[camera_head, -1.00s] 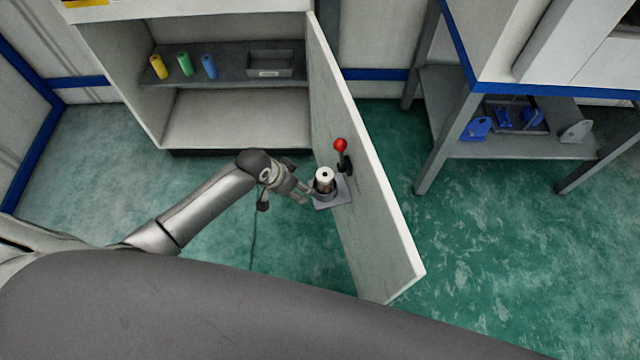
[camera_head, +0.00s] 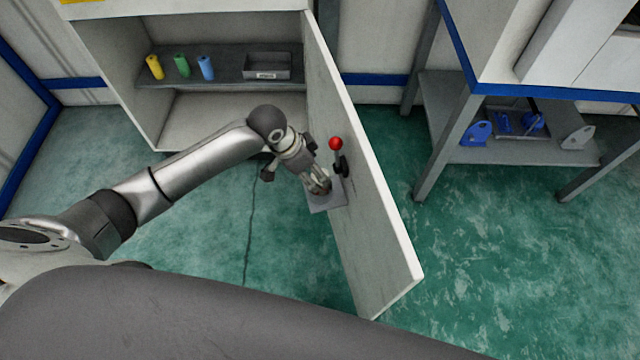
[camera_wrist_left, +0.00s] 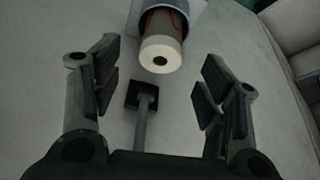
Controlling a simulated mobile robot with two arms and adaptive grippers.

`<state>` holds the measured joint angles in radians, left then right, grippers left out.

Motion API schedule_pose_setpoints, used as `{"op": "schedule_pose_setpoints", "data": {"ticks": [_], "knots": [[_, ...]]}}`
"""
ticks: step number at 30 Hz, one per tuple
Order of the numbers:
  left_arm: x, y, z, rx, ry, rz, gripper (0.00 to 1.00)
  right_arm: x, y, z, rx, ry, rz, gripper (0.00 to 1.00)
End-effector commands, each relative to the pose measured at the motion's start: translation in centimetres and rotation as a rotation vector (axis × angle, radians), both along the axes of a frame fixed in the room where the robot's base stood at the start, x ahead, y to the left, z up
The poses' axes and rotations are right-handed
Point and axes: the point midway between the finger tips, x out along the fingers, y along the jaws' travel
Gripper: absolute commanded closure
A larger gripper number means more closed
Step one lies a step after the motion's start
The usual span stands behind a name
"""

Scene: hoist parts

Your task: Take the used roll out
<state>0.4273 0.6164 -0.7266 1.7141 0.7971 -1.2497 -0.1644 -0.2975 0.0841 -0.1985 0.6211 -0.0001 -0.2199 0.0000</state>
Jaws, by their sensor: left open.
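The used roll (camera_wrist_left: 161,52) has a pale end with a dark centre hole, a brownish body and a red line along it. In the left wrist view the gripper's fingers (camera_wrist_left: 160,88) are open wide. The roll's end lies between and beyond them, with gaps on both sides. My right gripper is out of view.
A red-knobbed lever (camera_head: 335,144) stands on the door close to the gripper. A bench (camera_head: 520,152) with blue parts stands right.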

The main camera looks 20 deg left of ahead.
Motion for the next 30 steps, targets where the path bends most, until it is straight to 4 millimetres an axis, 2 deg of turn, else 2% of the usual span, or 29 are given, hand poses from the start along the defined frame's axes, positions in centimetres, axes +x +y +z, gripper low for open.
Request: {"op": "schedule_pose_setpoints", "data": {"ticks": [10, 20, 30], "knots": [[1.3, -1.2, -4.0, -0.001, 0.001, 0.002, 0.33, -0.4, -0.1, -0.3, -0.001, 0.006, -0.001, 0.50], [1.5, -1.4, -4.5, 0.001, -0.001, 0.001, 0.33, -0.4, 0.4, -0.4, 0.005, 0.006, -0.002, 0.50], [1.5, -1.3, -4.5, 0.000, 0.000, 0.001, 0.77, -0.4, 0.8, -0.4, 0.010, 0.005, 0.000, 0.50]]}}
